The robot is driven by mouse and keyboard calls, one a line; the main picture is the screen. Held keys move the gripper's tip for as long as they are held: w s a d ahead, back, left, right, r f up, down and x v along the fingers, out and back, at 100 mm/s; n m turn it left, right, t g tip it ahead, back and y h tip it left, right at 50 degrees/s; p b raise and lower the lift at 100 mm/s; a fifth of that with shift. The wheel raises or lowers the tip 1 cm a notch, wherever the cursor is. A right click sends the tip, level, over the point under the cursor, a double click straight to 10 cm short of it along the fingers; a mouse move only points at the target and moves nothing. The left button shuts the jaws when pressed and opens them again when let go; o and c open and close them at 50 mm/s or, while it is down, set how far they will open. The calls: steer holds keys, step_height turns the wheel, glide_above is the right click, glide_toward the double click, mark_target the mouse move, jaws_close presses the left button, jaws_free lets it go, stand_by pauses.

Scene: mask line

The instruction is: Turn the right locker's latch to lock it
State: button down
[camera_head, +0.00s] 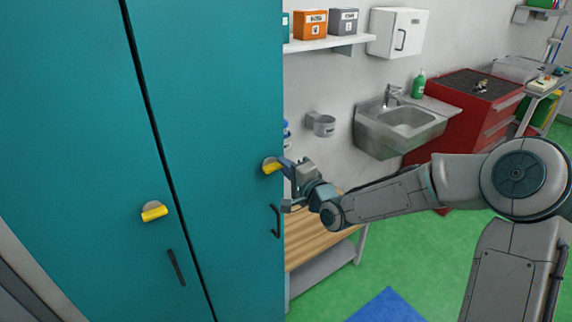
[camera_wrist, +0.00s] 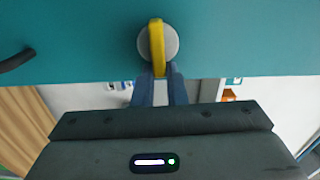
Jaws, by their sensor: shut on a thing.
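The right locker (camera_head: 225,120) is a teal door, closed, with a round grey latch plate and a yellow latch handle (camera_head: 271,168). The handle lies roughly level in the head view. In the wrist view the yellow latch handle (camera_wrist: 156,42) runs up and down across the grey plate (camera_wrist: 173,43). My gripper (camera_head: 284,164) reaches it from the right. Its two blue fingers (camera_wrist: 160,73) are shut on the near end of the handle, one on each side. The exact contact is partly hidden.
The left locker (camera_head: 70,120) has its own yellow latch (camera_head: 154,211) and a dark pull handle (camera_head: 176,267). The right locker's dark pull handle (camera_head: 277,221) is just below my gripper. A wooden bench (camera_head: 320,245) stands beside the locker. Green floor (camera_head: 420,260) is open at right.

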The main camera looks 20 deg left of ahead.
steer(key=shift+s+a+f+m, duration=0.15)
steer(key=shift+f+m, duration=0.05)
steer(key=shift+m, duration=0.1)
stand_by(0.4)
steer(key=c, duration=1.5)
jaws_free()
steer(key=shift+a, duration=0.15)
steer(key=shift+o, duration=0.2)
steer(key=shift+r, duration=0.1)
steer(key=shift+d, duration=0.2)
steer(key=v, duration=1.3)
steer(key=shift+s+d+b, duration=0.15)
steer(key=shift+d+b, duration=0.05)
steer(key=shift+b, duration=0.25)
